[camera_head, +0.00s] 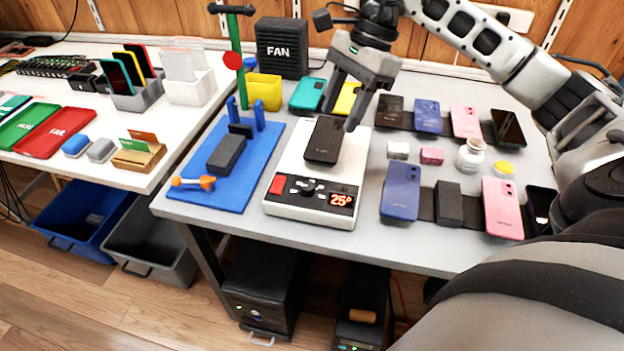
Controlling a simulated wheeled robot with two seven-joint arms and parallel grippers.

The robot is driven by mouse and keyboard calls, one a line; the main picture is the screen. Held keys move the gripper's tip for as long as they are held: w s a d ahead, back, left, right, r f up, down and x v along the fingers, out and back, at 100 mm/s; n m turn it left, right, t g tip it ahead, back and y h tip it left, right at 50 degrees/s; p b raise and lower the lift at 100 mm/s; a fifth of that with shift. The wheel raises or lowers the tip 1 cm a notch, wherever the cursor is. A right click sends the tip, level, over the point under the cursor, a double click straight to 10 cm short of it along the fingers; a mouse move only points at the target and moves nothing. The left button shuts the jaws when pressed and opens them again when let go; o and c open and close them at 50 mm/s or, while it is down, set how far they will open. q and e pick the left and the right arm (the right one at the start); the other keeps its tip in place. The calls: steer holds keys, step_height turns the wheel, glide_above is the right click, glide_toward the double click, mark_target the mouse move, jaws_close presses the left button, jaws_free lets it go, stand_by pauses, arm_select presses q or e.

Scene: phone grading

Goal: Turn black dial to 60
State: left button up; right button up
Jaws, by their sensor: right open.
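The black dial (308,186) sits on the front panel of a white heating station (272,208). A red button (277,184) is at the panel's left. A dark phone (325,139) lies on the station's top, behind the dial. My right gripper (339,120) is open, with its fingers pointing down on either side of the phone's far part. It is behind the dial and apart from it. Whether the fingers touch the phone cannot be told. My left gripper is not in view.
A blue mat (245,190) with a black block and an orange-handled tool lies left of the station. Several phones and a white bottle (470,155) stand to the right. Space in front of the dial is clear.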

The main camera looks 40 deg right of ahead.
mark_target(309, 185)
steer(key=x, duration=1.5)
steer(key=shift+a+p, duration=0.15)
steer(key=shift+p, duration=0.2)
steer(key=shift+r, duration=0.1)
steer(key=c, duration=1)
